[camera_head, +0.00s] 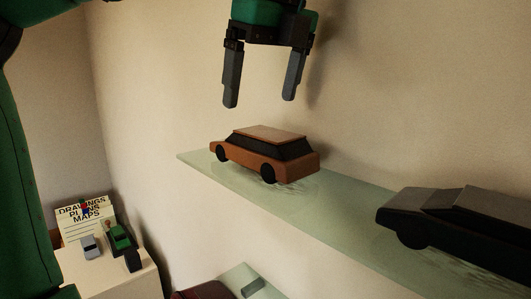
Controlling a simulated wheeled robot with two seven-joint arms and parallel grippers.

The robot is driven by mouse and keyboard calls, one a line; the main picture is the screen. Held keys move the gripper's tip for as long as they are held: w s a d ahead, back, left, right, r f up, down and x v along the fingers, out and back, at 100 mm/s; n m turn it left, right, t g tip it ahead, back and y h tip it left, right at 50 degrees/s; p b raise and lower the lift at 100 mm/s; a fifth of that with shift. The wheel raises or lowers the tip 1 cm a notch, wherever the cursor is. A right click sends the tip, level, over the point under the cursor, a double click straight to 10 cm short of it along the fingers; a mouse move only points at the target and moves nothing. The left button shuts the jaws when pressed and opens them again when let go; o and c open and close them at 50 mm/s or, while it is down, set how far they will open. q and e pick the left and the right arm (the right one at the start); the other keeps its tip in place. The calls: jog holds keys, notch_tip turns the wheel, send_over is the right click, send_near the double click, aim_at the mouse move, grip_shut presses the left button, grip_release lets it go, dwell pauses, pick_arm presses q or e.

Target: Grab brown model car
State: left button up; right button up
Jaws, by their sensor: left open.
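The brown model car (265,153) stands on a glass shelf (345,193) against the wall, near the shelf's left end. It has dark windows and black wheels. My left gripper (258,103) hangs above the car with its fingers pointing down. It is open and empty, its fingertips apart from the car and a little above its roof. My right gripper is not in view.
A black model car (460,225) stands on the same shelf to the right. Below is a lower shelf (236,277) with a dark red object (205,291). At lower left, a white cabinet (115,275) holds small items and a "Drawings Plans Maps" box (82,217).

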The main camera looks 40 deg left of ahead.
aim_at(260, 130)
pick_arm(q)
jog(key=x, duration=0.3)
jog(key=shift+s+a+r+p, duration=0.1)
jog(key=shift+s+p, duration=0.1)
jog(key=shift+p, duration=0.1)
jog(key=shift+w+a+f+p, duration=0.2)
jog(key=shift+f+p, duration=0.25)
jog(key=shift+f, duration=0.3)
jog(key=shift+w+a+f+p, duration=0.1)
jog(key=shift+w+f+p, duration=0.3)
jog(key=shift+f, duration=0.3)
jog(key=p+x, duration=0.1)
jog(key=x, duration=0.1)
jog(key=p+x, duration=0.1)
jog(key=x, duration=0.1)
jog(key=shift+w+a+f, duration=0.15)
jog(key=shift+w, duration=0.1)
jog(key=shift+s, duration=0.1)
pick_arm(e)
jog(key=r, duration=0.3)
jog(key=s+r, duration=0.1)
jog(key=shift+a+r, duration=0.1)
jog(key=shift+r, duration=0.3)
pick_arm(q)
jog(key=shift+d, duration=0.2)
jog(key=shift+c, duration=0.9)
jog(key=c, duration=1.1)
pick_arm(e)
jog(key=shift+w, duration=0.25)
